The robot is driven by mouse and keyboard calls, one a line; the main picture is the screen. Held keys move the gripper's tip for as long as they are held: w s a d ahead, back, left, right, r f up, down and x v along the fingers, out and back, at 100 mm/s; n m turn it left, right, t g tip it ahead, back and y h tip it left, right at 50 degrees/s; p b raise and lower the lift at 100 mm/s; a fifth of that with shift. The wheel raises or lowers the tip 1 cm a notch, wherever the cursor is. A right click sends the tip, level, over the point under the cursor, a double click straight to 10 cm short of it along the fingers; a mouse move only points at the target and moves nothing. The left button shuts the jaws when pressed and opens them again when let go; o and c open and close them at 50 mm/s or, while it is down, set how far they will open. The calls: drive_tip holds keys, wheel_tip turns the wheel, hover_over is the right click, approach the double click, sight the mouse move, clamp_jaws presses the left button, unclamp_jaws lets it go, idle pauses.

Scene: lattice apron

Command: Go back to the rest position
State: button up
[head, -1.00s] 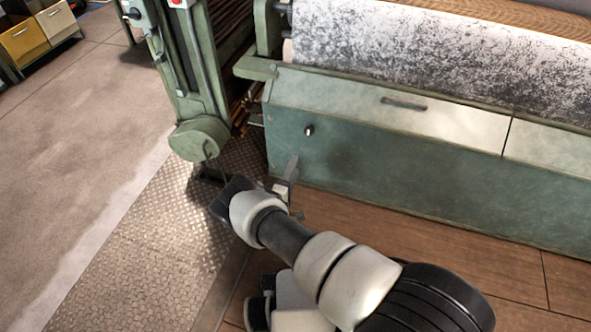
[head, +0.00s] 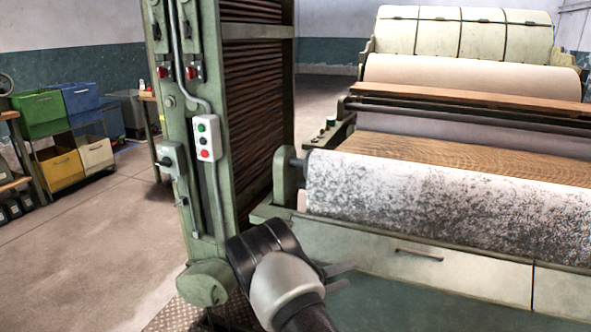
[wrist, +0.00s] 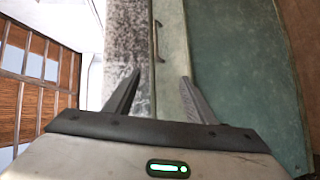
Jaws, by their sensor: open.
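My gripper (head: 345,275) is in the lower middle of the head view, in front of the left end of the machine's pale front panel (head: 385,255). The wrist view shows my gripper (wrist: 160,78) with its two fingers spread apart and nothing between them. Beyond the fingers there are the speckled roller (wrist: 126,45), the pale panel with its handle (wrist: 158,40), and the green lower panel (wrist: 235,60). My wrist hides part of the machine's lower left corner in the head view.
A green upright frame (head: 205,230) with a control box (head: 207,138) stands close to the left of my arm. The speckled roller (head: 430,205) lies to the right. Open floor (head: 100,230) is at the left, with coloured bins (head: 60,168) beyond.

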drive_tip(key=s+d+r+m+g+y, duration=0.35)
drive_tip(key=s+r, duration=0.35)
drive_tip(key=r, duration=0.3)
drive_tip(key=s+d+r+m+g+y, duration=0.2)
drive_tip(key=s+d+r+g, duration=0.2)
drive_tip(key=s+r, duration=0.5)
drive_tip(key=s+a+r+t+y, duration=0.2)
drive_tip(key=s+a+r+y, duration=0.15)
drive_tip(key=s, duration=0.35)
drive_tip(key=s+a+r+t+y, duration=0.1)
drive_tip(key=s+a+r+y, duration=0.1)
drive_tip(key=s+r, duration=0.3)
drive_tip(key=s+a+r+t+y, duration=0.2)
drive_tip(key=s+r+y, duration=0.1)
drive_tip(key=s, duration=0.5)
wheel_tip(320, 180, up, 28)
drive_tip(key=p, duration=2.8)
drive_tip(key=shift+w+f, duration=0.15)
drive_tip(key=shift+f, duration=0.05)
drive_tip(key=shift+c, duration=0.3)
drive_tip(key=c, duration=0.3)
drive_tip(key=shift+w+a, duration=0.1)
drive_tip(key=shift+a, duration=0.05)
drive_tip(key=shift+c, duration=0.6)
